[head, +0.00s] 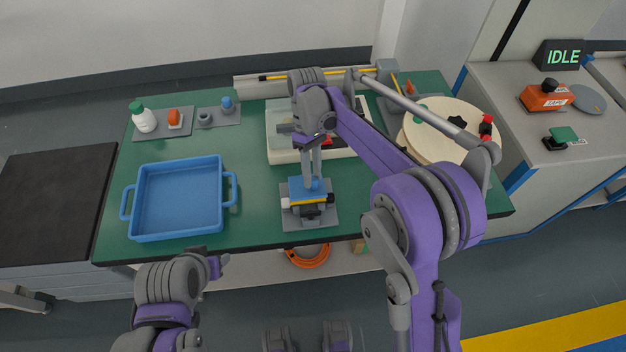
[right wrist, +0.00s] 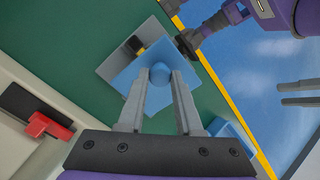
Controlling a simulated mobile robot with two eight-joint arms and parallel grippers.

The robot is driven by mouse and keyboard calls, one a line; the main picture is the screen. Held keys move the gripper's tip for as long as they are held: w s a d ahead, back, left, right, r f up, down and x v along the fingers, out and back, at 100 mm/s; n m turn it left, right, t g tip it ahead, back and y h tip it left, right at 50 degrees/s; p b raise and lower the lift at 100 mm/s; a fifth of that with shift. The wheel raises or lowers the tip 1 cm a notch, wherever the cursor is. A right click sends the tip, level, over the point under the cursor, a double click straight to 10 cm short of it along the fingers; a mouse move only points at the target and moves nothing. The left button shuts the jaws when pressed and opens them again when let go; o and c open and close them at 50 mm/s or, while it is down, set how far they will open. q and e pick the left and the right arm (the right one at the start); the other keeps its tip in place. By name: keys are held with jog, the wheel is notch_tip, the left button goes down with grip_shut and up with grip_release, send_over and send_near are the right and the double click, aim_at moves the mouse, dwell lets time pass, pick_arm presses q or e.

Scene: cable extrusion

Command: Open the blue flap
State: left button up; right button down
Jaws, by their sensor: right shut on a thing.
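The blue flap (head: 297,187) is a flat plate on top of a small fixture near the front edge of the green table. It has a round blue knob (right wrist: 160,73). My right gripper (head: 313,184) reaches down from above, its two pale fingers shut on the knob. In the right wrist view the fingers (right wrist: 159,85) stand on either side of the knob, and the plate (right wrist: 133,77) spreads out around it. The flap looks about flat over the fixture. My left arm shows at the lower left; its fingers cannot be made out.
The fixture's grey base plate (head: 309,222) is on the table. A blue tray (head: 180,200) lies to its left, and a pale tray (head: 281,156) stands behind. A round cream disc (head: 450,143) is to the right. Bare table separates the blue tray and the fixture.

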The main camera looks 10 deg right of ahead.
jog(key=shift+w+r+g+b, duration=0.2)
jog(key=shift+w+g+b, duration=0.35)
jog(key=shift+g, duration=0.35)
jog(key=c, duration=0.6)
grip_release()
jog(key=shift+o, duration=0.2)
jog(key=shift+w+r, duration=0.1)
jog(key=v, duration=1)
jog(key=shift+w+r, duration=0.25)
